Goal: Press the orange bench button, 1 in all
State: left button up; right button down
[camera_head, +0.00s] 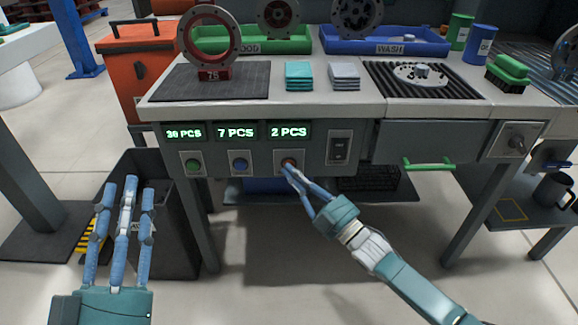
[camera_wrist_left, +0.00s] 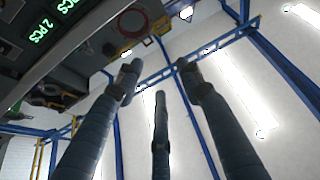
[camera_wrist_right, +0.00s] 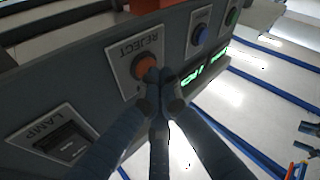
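The orange bench button (camera_wrist_right: 146,68) is the round button on the plate marked REJECT, on the bench's front panel. In the head view the orange button (camera_head: 288,162) sits under the "2 PCS" display (camera_head: 289,131), partly covered by my fingertips. My right gripper (camera_head: 289,170) has its fingertips brought together at the button. In the right wrist view my right gripper (camera_wrist_right: 158,80) overlaps the button's lower edge; whether it touches cannot be told for certain. My left gripper (camera_head: 125,185) is open and empty, fingers upward, at the left in front of the bin.
A blue button (camera_head: 239,165) and a green button (camera_head: 193,166) sit left of the orange one. A LAMP switch (camera_head: 340,146) is to its right. A dark bin (camera_head: 172,245) stands below left, and a green drawer handle (camera_head: 428,164) sticks out at right.

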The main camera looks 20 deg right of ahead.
pick_arm(q)
jog(key=shift+s+r, duration=0.15)
jog(key=shift+r, duration=0.1)
pick_arm(e)
jog(key=shift+w, duration=0.15)
dwell(0.3)
pick_arm(q)
notch_tip(320, 180, down, 6)
jog(key=w+g+y+p, duration=0.1)
jog(key=w+g, duration=0.1)
jog(key=g, duration=0.1)
jog(key=shift+a+f, duration=0.15)
pick_arm(e)
jog(key=shift+s+a, duration=0.2)
jog(key=shift+s, duration=0.55)
